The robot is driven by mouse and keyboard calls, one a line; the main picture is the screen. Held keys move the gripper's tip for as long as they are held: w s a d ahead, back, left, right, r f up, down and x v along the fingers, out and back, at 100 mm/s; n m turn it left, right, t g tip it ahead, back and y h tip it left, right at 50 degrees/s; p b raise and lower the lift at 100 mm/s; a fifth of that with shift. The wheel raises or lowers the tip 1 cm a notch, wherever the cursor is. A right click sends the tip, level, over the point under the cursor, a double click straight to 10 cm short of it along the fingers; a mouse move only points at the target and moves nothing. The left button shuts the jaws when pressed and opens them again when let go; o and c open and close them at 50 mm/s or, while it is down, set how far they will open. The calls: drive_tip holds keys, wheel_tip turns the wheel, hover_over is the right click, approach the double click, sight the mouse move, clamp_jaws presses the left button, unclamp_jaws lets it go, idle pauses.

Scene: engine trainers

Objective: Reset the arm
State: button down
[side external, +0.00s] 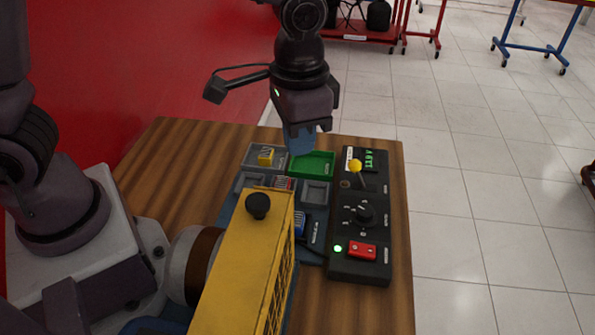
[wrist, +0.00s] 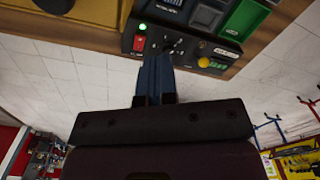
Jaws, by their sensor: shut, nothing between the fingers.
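My gripper (side external: 302,148) points down above the far part of the wooden table, over or near the green tray; I cannot tell its exact height. Its blue fingers are together and hold nothing. In the wrist view the shut fingers (wrist: 153,62) stretch towards the black control panel at the top of the picture. The panel (side external: 346,268) shows a yellow-knobbed lever (side external: 355,166), a dark rotary dial (side external: 364,214), a red switch (side external: 362,251) and a lit green lamp beside it. My fingers look apart from the panel.
A green tray (side external: 325,158) and grey compartments hold a small yellow block (side external: 265,156) and other small parts. A yellow engine housing (side external: 240,262) with a black knob (side external: 257,206) stands in front. A red wall (side external: 150,60) is at left; open tiled floor lies right.

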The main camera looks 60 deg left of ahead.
drive_tip(key=s+a+r+n+t, duration=0.3)
drive_tip(key=s+a+r+t, duration=0.2)
drive_tip(key=s+a+r, duration=0.7)
drive_tip(key=shift+s+a+t, duration=0.15)
drive_tip(key=shift+s+t, duration=0.15)
idle(0.3)
